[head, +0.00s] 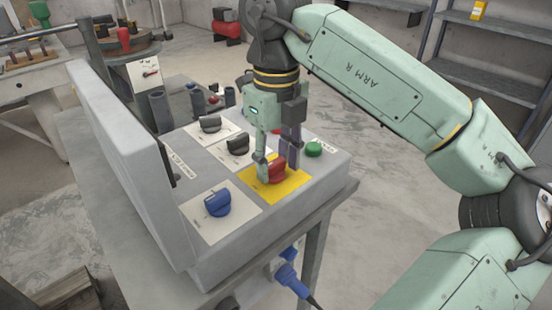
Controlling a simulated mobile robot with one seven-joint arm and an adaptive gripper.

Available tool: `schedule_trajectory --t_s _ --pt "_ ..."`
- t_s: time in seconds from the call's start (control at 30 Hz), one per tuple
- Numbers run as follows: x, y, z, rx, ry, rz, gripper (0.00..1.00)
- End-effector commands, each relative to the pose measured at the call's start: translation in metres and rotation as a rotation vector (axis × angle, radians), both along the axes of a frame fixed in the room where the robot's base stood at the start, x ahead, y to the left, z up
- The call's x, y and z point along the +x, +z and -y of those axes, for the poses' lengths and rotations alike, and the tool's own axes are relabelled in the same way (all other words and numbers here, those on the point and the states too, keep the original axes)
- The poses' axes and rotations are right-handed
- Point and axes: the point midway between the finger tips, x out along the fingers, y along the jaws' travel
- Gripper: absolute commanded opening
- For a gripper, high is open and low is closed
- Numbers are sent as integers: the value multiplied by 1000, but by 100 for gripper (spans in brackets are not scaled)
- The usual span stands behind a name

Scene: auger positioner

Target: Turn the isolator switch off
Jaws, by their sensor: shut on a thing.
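The isolator switch appears to be the red rotary knob (277,171) on a yellow plate (291,188), on the sloped top of the grey control box (238,254). Its label is too small to read. My gripper (277,172) points down over the yellow plate and is shut on the red knob, with one finger on the left side and the other behind it on the right. The fingers hide part of the knob, so its exact turn angle is hard to tell.
A blue knob (217,203) and two black knobs (210,124) (238,145) sit on white plates nearby. A green button (314,149) is close on the right. A tall grey panel (125,165) stands at the left. A blue plug (290,278) hangs below.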

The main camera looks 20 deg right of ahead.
Motion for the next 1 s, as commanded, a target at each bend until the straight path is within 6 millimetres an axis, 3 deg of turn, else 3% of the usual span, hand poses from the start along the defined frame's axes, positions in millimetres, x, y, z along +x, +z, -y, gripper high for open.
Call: schedule_trajectory --t_s 0.37,0.4,0.7,1.0 --pt "0 1 0 0 6 2 12" --pt "0 1 0 0 6 2 42" --pt "0 0 0 0 4 1 60" --pt "0 0 0 0 4 0 60"
